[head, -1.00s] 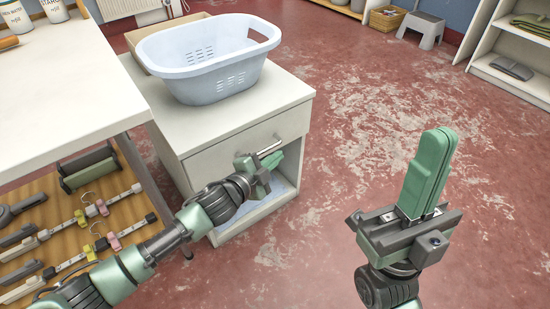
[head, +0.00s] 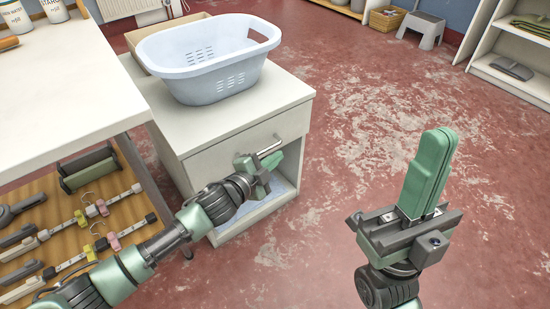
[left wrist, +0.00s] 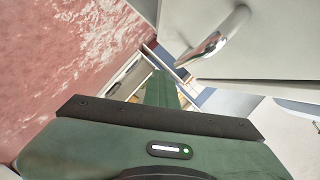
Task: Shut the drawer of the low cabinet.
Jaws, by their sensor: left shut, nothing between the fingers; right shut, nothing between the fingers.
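The low cabinet (head: 153,112) is white, with one drawer (head: 222,158) under its top and an open compartment below. The drawer front looks flush or nearly flush with the cabinet; a small gap cannot be ruled out. Its metal bar handle (head: 271,147) also shows in the left wrist view (left wrist: 222,35). My left gripper (head: 262,178) is shut and empty, just below and in front of the handle; I cannot tell whether it touches the drawer. Its green fingers show in the left wrist view (left wrist: 162,90). My right gripper (head: 430,172) is shut and empty, raised over the floor at right.
A pale blue laundry basket (head: 205,75) stands on the cabinet, with a cardboard box (head: 140,55) behind it. A white table (head: 60,95) with a shelf of hangers below is at left. Red floor (head: 345,110) is clear to the right. A grey step stool (head: 425,27) stands far back.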

